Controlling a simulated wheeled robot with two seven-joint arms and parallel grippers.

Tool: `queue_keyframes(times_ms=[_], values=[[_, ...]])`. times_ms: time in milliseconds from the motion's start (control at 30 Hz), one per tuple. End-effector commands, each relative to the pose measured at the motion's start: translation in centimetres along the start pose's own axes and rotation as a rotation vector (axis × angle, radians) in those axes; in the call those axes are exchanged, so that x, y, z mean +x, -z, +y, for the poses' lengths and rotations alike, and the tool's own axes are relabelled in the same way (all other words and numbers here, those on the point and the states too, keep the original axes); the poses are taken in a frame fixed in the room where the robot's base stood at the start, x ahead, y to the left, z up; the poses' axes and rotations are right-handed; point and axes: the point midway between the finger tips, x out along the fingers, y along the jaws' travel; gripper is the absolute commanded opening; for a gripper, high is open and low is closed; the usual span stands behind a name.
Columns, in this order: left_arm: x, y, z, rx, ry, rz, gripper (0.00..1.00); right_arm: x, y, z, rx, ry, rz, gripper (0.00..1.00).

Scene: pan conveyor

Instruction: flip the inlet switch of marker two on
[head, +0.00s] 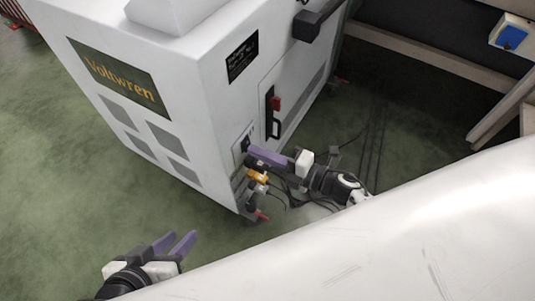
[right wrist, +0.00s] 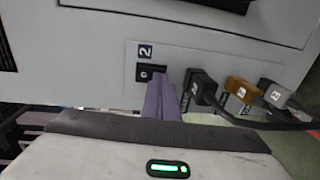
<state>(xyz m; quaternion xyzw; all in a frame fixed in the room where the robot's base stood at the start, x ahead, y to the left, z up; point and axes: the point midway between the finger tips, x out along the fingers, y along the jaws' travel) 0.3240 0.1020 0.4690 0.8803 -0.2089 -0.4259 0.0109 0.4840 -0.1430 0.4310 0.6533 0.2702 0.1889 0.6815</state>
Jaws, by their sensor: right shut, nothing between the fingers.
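The inlet switch (right wrist: 150,72) is a small dark rocker in a light plate, just below a label reading 2 (right wrist: 145,51), in the right wrist view. A light mark shows on its left part. My right gripper (right wrist: 167,85) is shut and empty, its purple fingertips at the switch's right end; I cannot tell whether they touch it. In the head view the right gripper (head: 252,153) reaches the lower side of the white Voltwren cabinet (head: 215,105) and partly hides the switch plate. My left gripper (head: 178,243) is open and empty, low at the left, away from the cabinet.
Black (right wrist: 202,86), orange (right wrist: 241,93) and grey (right wrist: 273,94) plugs with cables sit right of the switch. A red and black handle (head: 273,113) is on the cabinet side above. A blue-faced box (head: 510,37) is at upper right. Green floor lies open at left.

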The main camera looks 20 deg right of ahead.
Motion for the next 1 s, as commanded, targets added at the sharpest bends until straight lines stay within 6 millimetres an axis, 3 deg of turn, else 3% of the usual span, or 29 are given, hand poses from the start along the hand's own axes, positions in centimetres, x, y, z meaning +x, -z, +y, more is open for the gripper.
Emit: queue_keyframes(times_ms=[667, 867, 1000], values=[[0.0, 0.2, 0.1, -0.002, -0.003, 0.008, 0.31, 0.1, 0.0, -0.3, 0.000, 0.001, 0.002, 0.00], [0.1, 0.1, 0.1, -0.002, -0.004, 0.010, 0.31, -2.1, -0.2, -1.1, -0.002, 0.004, 0.014, 0.00], [-0.4, 0.4, 0.1, 0.002, 0.000, 0.006, 0.31, -5.4, -0.2, -1.7, 0.000, 0.005, 0.015, 0.00]])
